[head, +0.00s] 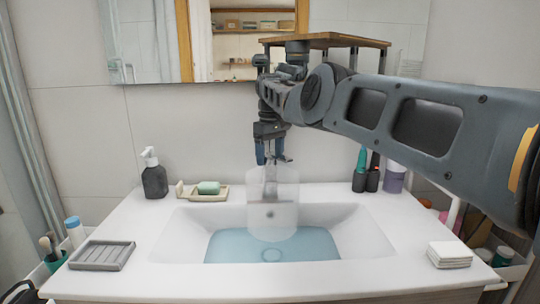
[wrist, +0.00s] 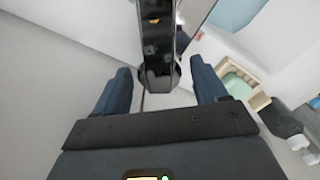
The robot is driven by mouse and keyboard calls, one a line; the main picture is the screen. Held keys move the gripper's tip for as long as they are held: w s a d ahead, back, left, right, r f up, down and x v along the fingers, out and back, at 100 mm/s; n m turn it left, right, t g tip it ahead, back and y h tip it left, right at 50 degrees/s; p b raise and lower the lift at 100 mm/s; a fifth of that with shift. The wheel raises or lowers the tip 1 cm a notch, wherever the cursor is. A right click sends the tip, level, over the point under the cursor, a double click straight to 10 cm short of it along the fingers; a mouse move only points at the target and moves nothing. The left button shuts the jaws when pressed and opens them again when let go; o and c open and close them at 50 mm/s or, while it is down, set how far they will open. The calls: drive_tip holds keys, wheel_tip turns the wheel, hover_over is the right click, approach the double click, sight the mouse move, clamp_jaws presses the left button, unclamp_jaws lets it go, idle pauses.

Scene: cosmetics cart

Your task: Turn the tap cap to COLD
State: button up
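The tap (wrist: 157,45) shows in the wrist view as a dark, glossy, mirror-like bar from the top edge to a rounded end. In the head view, a pale, translucent cylinder (head: 272,212) shows at the tap's place over the basin, and the tap's shape is hard to make out. My gripper (head: 272,159) points down just above it. In the wrist view my gripper (wrist: 161,68) is open, one blue finger on each side of the tap's rounded end, with gaps on both sides. I cannot make out a COLD mark or the cap's turn.
The white basin (head: 175,232) holds bluish water. A soap dish (head: 217,195) with green soap and a dark pump bottle (head: 154,178) stand back left. Dark holders (head: 372,180) stand back right. A grey tray (head: 102,256) and white stack (head: 449,255) lie in front.

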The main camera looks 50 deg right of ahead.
sight(270, 152)
drive_tip(key=shift+o, duration=0.2)
wheel_tip(270, 152, up, 8)
drive_tip(key=shift+f+p, duration=0.15)
drive_tip(key=shift+p, duration=0.85)
